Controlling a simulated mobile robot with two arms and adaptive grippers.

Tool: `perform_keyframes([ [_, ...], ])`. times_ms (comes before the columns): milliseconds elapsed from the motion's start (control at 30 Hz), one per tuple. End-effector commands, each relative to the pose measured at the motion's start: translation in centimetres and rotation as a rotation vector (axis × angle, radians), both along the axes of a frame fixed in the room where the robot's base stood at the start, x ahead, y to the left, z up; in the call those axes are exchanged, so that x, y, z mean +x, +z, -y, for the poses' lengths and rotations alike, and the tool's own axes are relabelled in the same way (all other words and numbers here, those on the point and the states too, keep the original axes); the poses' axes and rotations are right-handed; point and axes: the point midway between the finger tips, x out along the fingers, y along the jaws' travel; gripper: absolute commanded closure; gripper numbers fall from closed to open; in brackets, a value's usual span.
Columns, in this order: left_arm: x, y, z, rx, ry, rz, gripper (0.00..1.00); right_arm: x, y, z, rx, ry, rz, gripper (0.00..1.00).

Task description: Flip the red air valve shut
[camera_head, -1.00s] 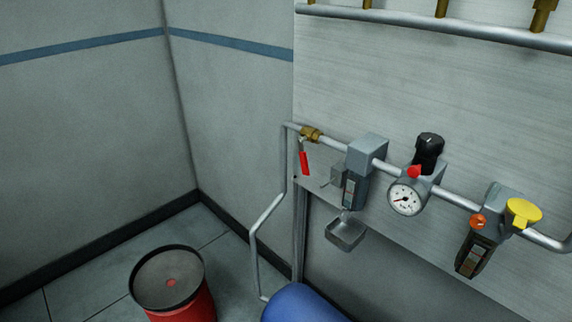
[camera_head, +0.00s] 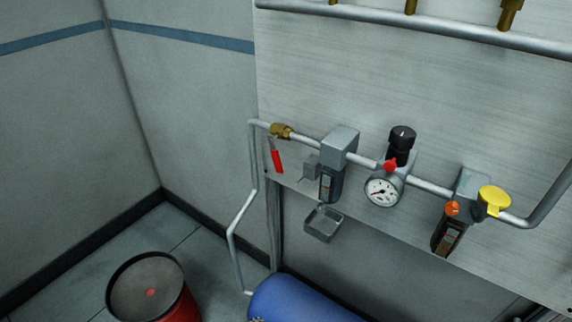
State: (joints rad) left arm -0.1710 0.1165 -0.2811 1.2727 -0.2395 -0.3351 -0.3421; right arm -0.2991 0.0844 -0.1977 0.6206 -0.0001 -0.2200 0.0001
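The air valve is a brass body (camera_head: 281,131) on the grey pipe at the left end of the panel. Its red lever (camera_head: 277,161) hangs down from it, nearly upright with a slight tilt, across the pipe's run. Neither my left nor my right gripper shows in the head view, so nothing is seen touching the valve.
Along the pipe sit a grey filter (camera_head: 339,146), a gauge (camera_head: 383,191) with a black knob (camera_head: 402,138), and a lubricator (camera_head: 449,237) with a yellow cap (camera_head: 495,199). A small tray (camera_head: 324,222) hangs below. A blue tank (camera_head: 305,302) and red drum (camera_head: 150,290) stand lower.

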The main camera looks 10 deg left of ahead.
Motion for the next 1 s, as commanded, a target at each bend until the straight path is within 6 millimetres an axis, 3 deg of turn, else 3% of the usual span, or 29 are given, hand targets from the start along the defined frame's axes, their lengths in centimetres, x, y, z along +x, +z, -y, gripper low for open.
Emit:
perform_keyframes([
  [33, 3.2, 5.0, 0.8, 0.032, -0.048, 0.092, 1.0, -0.1, 1.1, 0.0, 0.001, 0.001, -0.001, 0.38],
  [167, 8.8, 16.2, 2.7, 0.14, -0.156, 0.308, 1.0, -0.2, 2.4, -0.1, 0.001, 0.002, -0.002, 0.38],
  [200, 10.1, 19.8, 3.2, 0.177, -0.183, 0.374, 1.0, -0.2, 2.8, -0.1, 0.001, 0.002, -0.002, 0.38],
  [300, 12.2, 28.2, 4.3, 0.264, -0.234, 0.528, 1.0, -0.2, 3.6, -0.3, 0.003, 0.002, -0.003, 0.38],
  [400, 13.0, 35.1, 5.0, 0.339, -0.262, 0.651, 1.0, -0.2, 4.2, -0.5, 0.006, 0.002, -0.003, 0.38],
  [500, 13.1, 39.7, 5.4, 0.391, -0.275, 0.734, 1.0, -0.2, 4.6, -0.8, 0.01, 0.001, -0.003, 0.38],
  [667, 13.2, 42.7, 5.7, 0.428, -0.279, 0.789, 1.0, -0.2, 4.7, -0.8, 0.01, 0.001, -0.003, 0.38],
  [867, 15.5, 42.8, 6.0, 0.429, -0.278, 0.791, 1.0, -0.2, 5.2, -0.8, 0.01, 0.001, -0.003, 0.38],
  [1000, 18.4, 42.7, 6.5, 0.427, -0.278, 0.79, 1.0, -0.2, 5.8, -0.8, 0.009, 0.001, -0.003, 0.38],
])
